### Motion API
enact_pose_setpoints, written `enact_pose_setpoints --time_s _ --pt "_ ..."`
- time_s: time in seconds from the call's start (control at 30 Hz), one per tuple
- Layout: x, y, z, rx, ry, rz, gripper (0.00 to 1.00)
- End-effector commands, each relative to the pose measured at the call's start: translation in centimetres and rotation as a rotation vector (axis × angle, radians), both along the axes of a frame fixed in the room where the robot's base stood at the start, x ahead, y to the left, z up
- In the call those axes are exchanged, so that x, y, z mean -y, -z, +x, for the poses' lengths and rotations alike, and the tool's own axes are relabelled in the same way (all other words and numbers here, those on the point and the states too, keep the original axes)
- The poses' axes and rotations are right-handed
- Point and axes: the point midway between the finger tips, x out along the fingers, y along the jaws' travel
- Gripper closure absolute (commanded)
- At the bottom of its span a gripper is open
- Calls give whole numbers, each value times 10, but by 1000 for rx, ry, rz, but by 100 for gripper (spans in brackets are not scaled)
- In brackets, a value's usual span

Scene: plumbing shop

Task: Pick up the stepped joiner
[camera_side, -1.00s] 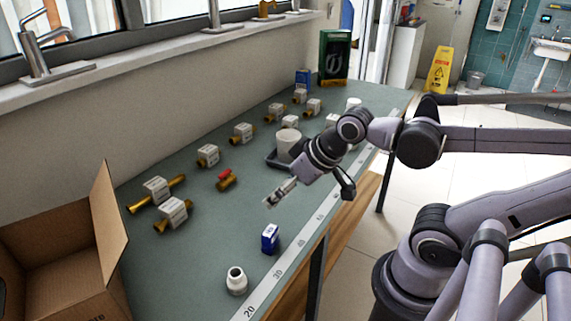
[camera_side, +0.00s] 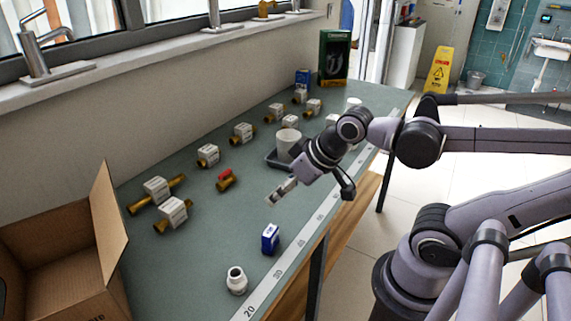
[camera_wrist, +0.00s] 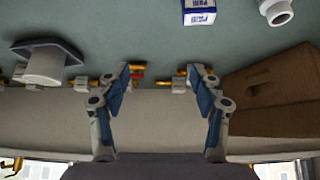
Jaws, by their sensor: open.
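The stepped joiner looks to be the white, collar-like fitting (camera_side: 236,281), standing upright with its open end up on the near end of the bench. It also shows at the top right of the wrist view (camera_wrist: 277,11), partly cut off by the frame edge. My gripper (camera_side: 272,200) is above the bench, farther along it than the fitting and well apart from it. In the wrist view my gripper (camera_wrist: 158,75) has its two blue-padded fingers spread wide with nothing between them.
A small blue-and-white box (camera_side: 270,239) stands between my gripper and the fitting. An open cardboard box (camera_side: 110,230) is at the left. Brass valves with white tags line the wall side, including a red-handled one (camera_side: 226,180). A white cup (camera_side: 288,143) stands farther back.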

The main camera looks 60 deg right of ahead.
Motion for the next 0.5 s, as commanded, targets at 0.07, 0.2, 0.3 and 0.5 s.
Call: enact_pose_setpoints --time_s 0.07,0.2,0.3,0.5 --pt "-3 -1 1 -11 14 17 35" --pt "-18 -4 5 -70 105 107 35" --pt "-35 -5 9 -142 220 197 35" --pt "-72 -7 14 -293 491 338 35"
